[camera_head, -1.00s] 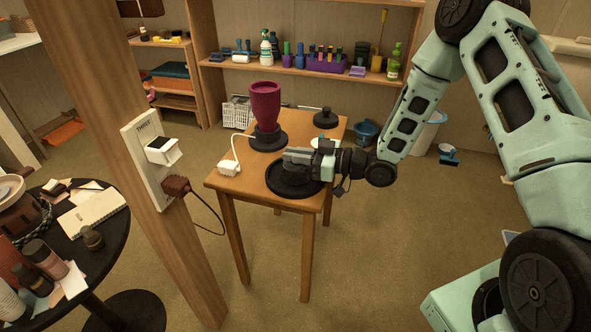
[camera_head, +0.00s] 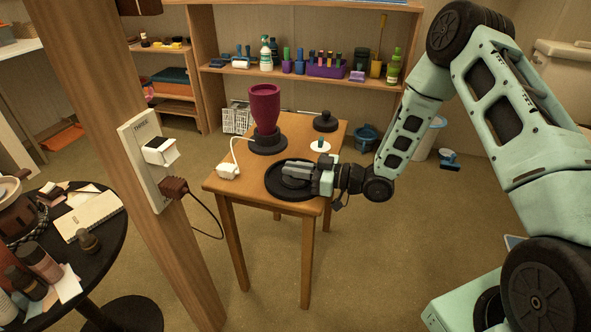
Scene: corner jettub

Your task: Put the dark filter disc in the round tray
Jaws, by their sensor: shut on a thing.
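The round tray (camera_head: 273,191) is black and lies at the front right of the small wooden table. My gripper (camera_head: 285,170) is low over the tray, reaching in from the right. It is shut on the dark filter disc (camera_head: 291,183), a dark round shape mostly hidden under the fingers. The disc is within the tray's outline. Black on black, I cannot tell whether the disc touches the tray floor.
A dark red cup on a black base (camera_head: 265,115) stands behind the tray. A wooden post (camera_head: 160,120) stands in front left.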

